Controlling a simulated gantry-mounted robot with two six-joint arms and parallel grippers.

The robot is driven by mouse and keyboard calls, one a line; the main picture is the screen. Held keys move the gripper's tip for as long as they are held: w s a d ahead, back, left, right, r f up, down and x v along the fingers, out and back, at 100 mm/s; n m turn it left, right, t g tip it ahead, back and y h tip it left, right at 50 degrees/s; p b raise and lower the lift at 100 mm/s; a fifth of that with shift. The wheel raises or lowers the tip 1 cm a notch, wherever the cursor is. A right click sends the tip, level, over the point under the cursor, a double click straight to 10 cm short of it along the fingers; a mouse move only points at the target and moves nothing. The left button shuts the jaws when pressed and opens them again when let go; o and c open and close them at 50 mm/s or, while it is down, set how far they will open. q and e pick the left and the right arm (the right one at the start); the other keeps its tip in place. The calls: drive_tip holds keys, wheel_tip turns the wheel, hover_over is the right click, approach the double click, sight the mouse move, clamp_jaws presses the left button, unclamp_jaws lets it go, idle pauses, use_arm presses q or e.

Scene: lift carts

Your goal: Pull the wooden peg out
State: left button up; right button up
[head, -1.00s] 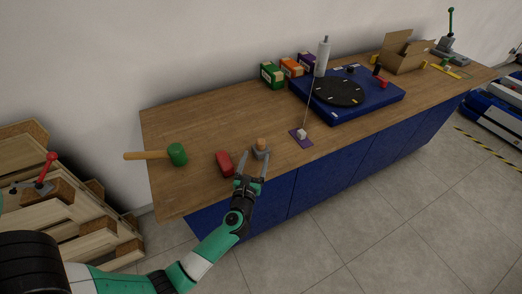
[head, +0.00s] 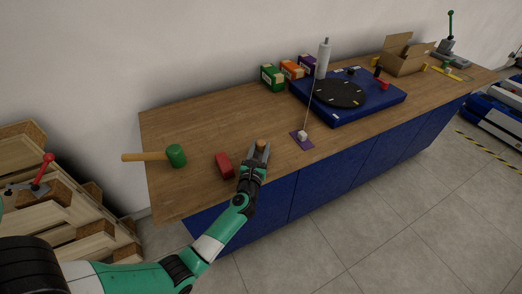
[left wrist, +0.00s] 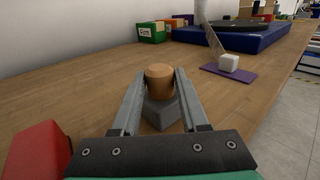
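The wooden peg (left wrist: 159,76) is a short brown cylinder standing upright in a grey block (left wrist: 162,112) near the bench's front edge; it also shows in the head view (head: 262,144). My left gripper (head: 259,152) reaches in from the front, and its two fingers stand on either side of the peg. In the left wrist view the left gripper (left wrist: 163,78) shows its fingers apart around the peg; whether they touch it is hard to tell. My right gripper is not in view.
A red block (head: 223,165) lies just left of the gripper, and a green-headed mallet (head: 175,155) lies farther left. A purple pad (head: 301,139) with a white cube is to the right. A blue turntable base (head: 350,108) stands farther back.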

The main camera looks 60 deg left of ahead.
sight(260, 145)
use_arm(q)
clamp_jaws()
drive_tip(key=shift+r+p, duration=0.35)
drive_tip(key=shift+r, duration=0.1)
wheel_tip(260, 145, up, 3)
drive_tip(key=shift+f+p, duration=0.1)
drive_tip(key=shift+p, duration=1)
drive_tip(key=s+d+r+p, duration=0.7)
drive_tip(key=s+d+r, duration=0.1)
drive_tip(key=d, duration=0.3)
drive_tip(key=shift+s+r+p, duration=0.35)
drive_tip(key=shift+r, duration=0.3)
